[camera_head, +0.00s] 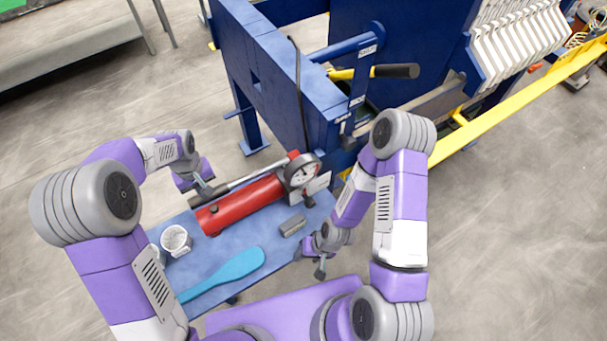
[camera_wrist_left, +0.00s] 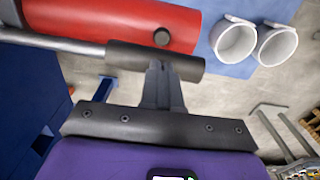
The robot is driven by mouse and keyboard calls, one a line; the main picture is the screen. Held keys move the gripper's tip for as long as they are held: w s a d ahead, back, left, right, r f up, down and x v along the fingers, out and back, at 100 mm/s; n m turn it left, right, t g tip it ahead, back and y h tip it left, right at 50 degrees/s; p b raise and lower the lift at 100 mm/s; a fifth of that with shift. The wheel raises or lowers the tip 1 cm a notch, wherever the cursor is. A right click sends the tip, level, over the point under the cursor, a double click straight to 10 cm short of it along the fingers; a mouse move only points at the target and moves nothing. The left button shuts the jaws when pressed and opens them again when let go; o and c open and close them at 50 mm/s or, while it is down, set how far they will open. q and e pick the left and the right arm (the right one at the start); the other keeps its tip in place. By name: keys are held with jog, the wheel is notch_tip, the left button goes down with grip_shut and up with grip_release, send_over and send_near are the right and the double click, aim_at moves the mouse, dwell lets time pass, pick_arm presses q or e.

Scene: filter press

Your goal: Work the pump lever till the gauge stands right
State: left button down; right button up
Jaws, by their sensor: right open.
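The red pump (camera_head: 245,202) lies on the blue bench, with a round white-faced gauge (camera_head: 302,171) at its right end. The gauge's needle is too small to read. The pump lever (camera_head: 257,173) runs beside the red cylinder, low and almost level, and ends in a dark grip that also shows in the left wrist view (camera_wrist_left: 125,55). My left gripper (camera_head: 207,188) is at this grip. In the left wrist view its fingers (camera_wrist_left: 162,72) stand together, with their tips at the grip, seemingly touching it. My right gripper (camera_head: 318,262) is open and empty by the bench's right edge.
On the blue bench (camera_head: 205,262) are a white cup (camera_head: 176,240), a second cup partly hidden, a light-blue paddle (camera_head: 225,275) and a small grey block (camera_head: 292,225). The blue press frame (camera_head: 270,75) stands behind, with a black-handled yellow lever (camera_head: 372,72).

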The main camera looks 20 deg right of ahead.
pick_arm(q)
notch_tip(320, 180, up, 10)
jog(key=d+p, duration=0.2)
jog(key=p, duration=0.6)
jog(key=f+b, duration=0.2)
jog(key=f, duration=0.1)
jog(key=a+f+b, duration=0.1)
jog(key=f+b, duration=0.2)
jog(key=a+f+b, duration=0.1)
jog(key=f+b, duration=0.2)
jog(key=f, duration=0.1)
jog(key=shift+w, duration=0.1)
jog(key=shift+d+r, duration=0.15)
jog(key=shift+r, duration=0.1)
notch_tip(320, 180, up, 9)
jog(key=d+p, duration=0.1)
jog(key=p, duration=0.6)
jog(key=shift+w+r, duration=0.15)
jog(key=shift+w, duration=0.1)
